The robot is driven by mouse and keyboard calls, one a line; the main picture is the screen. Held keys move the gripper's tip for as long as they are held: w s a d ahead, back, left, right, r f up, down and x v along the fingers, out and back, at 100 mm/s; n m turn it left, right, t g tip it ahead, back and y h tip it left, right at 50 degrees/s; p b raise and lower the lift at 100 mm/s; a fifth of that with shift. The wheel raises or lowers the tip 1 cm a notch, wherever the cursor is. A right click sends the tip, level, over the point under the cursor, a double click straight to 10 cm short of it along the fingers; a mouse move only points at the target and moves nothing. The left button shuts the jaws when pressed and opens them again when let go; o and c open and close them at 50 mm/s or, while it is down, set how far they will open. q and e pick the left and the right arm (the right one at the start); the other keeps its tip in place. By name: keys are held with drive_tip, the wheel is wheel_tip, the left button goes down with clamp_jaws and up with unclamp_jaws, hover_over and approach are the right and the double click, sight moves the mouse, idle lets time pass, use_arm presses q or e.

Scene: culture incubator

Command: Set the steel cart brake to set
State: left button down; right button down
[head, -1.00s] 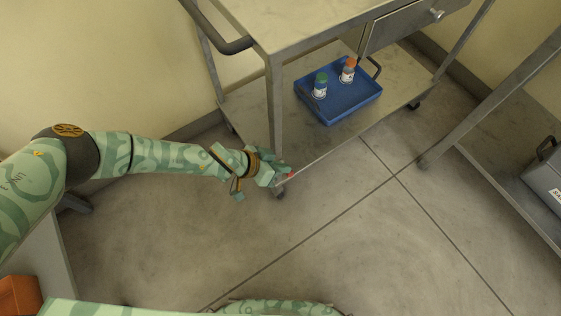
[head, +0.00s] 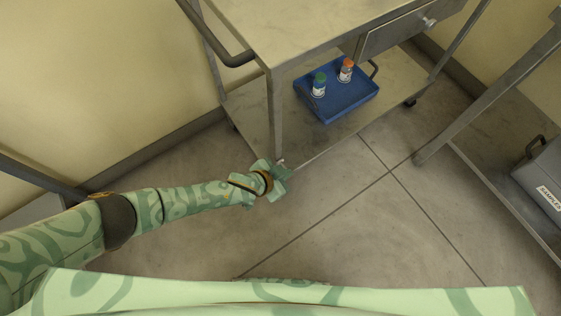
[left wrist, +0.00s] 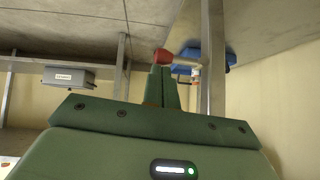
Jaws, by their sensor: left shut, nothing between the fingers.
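The steel cart (head: 300,30) stands at the top middle of the head view, with a lower shelf and legs on casters. My left gripper (head: 285,174) is at the foot of its near front leg, shut and empty. In the left wrist view, inverted, the shut fingers (left wrist: 163,84) point at the red tip of the brake lever (left wrist: 163,56). A pale bar runs from the tip towards the cart leg (left wrist: 216,75). The fingers appear at or very close to the red tip; contact is unclear. The gripper hides the lever in the head view. My right gripper is out of view.
A blue tray (head: 350,108) on the cart's lower shelf holds a green-capped bottle (head: 319,86) and an orange-capped bottle (head: 346,70). A grey samples box (head: 541,175) sits on a rack at the right. The floor (head: 370,225) between is clear.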

use_arm(q)
drive_tip(key=shift+s+f+m+t, duration=0.1)
drive_tip(key=shift+f+m+t, duration=0.2)
drive_tip(key=shift+f+t, duration=0.1)
drive_tip(key=shift+w+a+r, duration=0.35)
drive_tip(key=shift+w+r, duration=0.1)
drive_tip(key=shift+w, duration=0.1)
